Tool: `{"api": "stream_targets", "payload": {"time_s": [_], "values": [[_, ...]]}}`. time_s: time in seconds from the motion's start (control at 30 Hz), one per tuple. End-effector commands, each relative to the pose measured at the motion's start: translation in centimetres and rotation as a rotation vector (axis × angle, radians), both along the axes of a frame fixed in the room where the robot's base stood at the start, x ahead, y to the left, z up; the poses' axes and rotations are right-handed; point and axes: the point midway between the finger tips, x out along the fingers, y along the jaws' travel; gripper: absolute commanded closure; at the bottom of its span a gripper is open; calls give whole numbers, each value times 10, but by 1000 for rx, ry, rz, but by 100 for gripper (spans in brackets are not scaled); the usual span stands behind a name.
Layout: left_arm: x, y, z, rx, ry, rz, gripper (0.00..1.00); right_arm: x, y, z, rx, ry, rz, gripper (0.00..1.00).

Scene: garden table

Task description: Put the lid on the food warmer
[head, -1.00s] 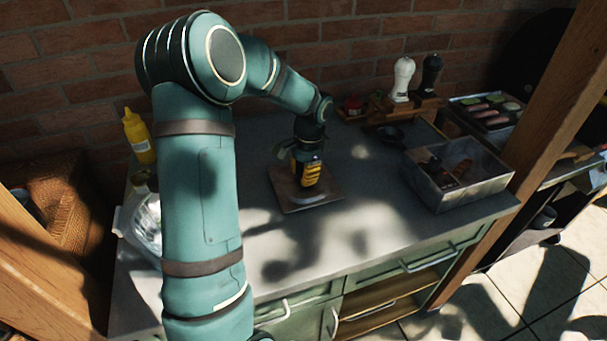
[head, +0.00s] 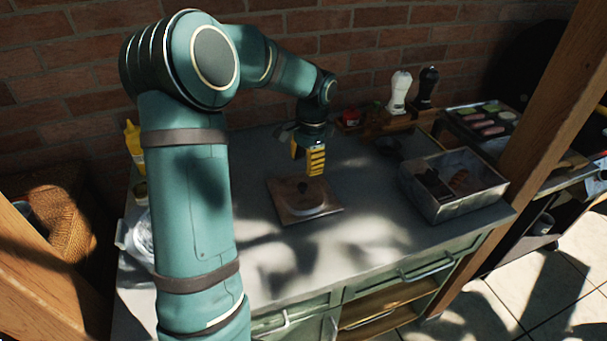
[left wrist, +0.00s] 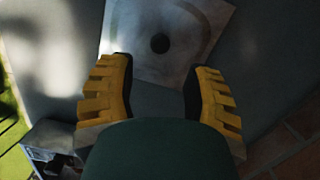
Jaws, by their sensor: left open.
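The lid (head: 290,208) is a flat, square, metallic plate with a dark round knob in its middle. It lies flat on the grey counter, and it also shows at the top of the left wrist view (left wrist: 190,55). The food warmer (head: 450,207) is an open rectangular metal box on the counter to the right of the lid, with dark food pieces inside. My left gripper (head: 307,160) is open and empty above the lid, clear of the knob. Its yellow fingers stand wide apart in the left wrist view (left wrist: 160,85). My right gripper is out of view.
White (head: 399,92) and black (head: 428,86) mills stand in a wooden rack behind the warmer. A food tray (head: 465,110) sits at the back right. A yellow bottle (head: 134,147) stands at the left by the brick wall. The counter's front middle is clear.

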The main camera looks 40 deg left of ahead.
Motion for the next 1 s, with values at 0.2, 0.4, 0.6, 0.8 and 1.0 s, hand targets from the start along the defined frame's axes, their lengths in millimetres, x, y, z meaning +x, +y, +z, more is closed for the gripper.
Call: {"api": "stream_targets", "payload": {"time_s": [0.2, 0.4, 0.6, 0.8, 1.0], "values": [[4, -1, 34, 1, -1, 1, 50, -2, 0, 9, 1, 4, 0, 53], [4, -1, 44, 0, -3, 48, 39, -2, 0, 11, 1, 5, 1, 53], [-1, 3, 49, 5, -29, 414, 39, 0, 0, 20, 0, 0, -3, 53], [-7, 6, 53, 6, -43, 957, 39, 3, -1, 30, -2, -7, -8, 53], [-12, 11, 58, 3, -34, 1485, 39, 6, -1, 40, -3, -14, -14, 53]]}}
